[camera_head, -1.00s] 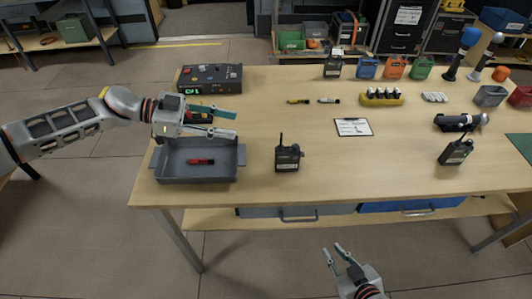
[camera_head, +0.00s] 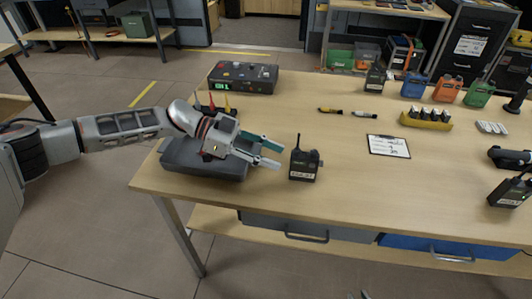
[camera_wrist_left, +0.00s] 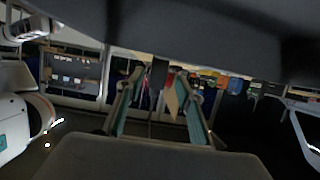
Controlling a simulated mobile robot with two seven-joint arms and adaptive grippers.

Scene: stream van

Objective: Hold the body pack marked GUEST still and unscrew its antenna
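A black body pack (camera_head: 304,168) with an upright antenna (camera_head: 298,142) and a side knob stands near the table's front left. Its white label is too small to read. A second black pack (camera_head: 510,192) stands at the right edge, and a third (camera_head: 375,78) at the back; I cannot tell which is GUEST. My left gripper (camera_head: 281,157) is open, its fingers pointing right, just left of the nearest pack and apart from it. In the left wrist view the fingers (camera_wrist_left: 158,112) are spread, with a dark upright shape beyond. Only a sliver of my right gripper (camera_head: 364,295) shows at the bottom edge.
A grey tray (camera_head: 190,170) sits under my left gripper, partly hidden. A control box (camera_head: 243,78) stands behind. A clipboard (camera_head: 388,146), a yellow battery holder (camera_head: 426,120) and coloured packs (camera_head: 446,89) lie to the right. The table is clear in front of the clipboard.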

